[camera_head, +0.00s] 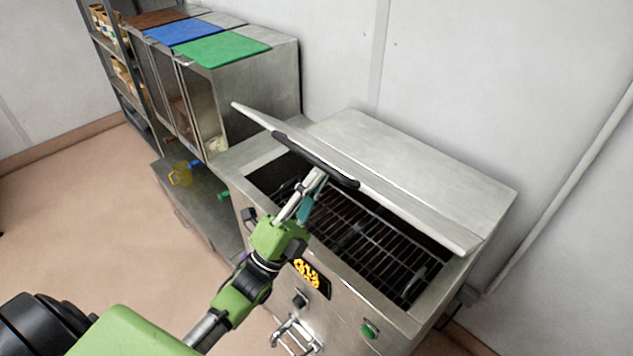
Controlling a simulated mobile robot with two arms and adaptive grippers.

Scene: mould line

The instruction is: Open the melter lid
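The melter (385,335) is a steel box with a dark opening and a wire rack (372,242) inside. Its flat steel lid (400,205) is tilted up at the front edge, so the opening shows beneath it. A black handle bar (312,161) runs along the lid's front edge. My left gripper (318,178) reaches up from the front over the opening, with its fingertips at the handle. Whether the fingers are closed around the handle or only under it cannot be told. My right gripper is not in view.
Steel cabinets with brown, blue and green (222,47) boards on top stand at the left. A shelf rack (120,70) stands at far left. A pipe (565,185) runs along the right wall. Floor at left is clear.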

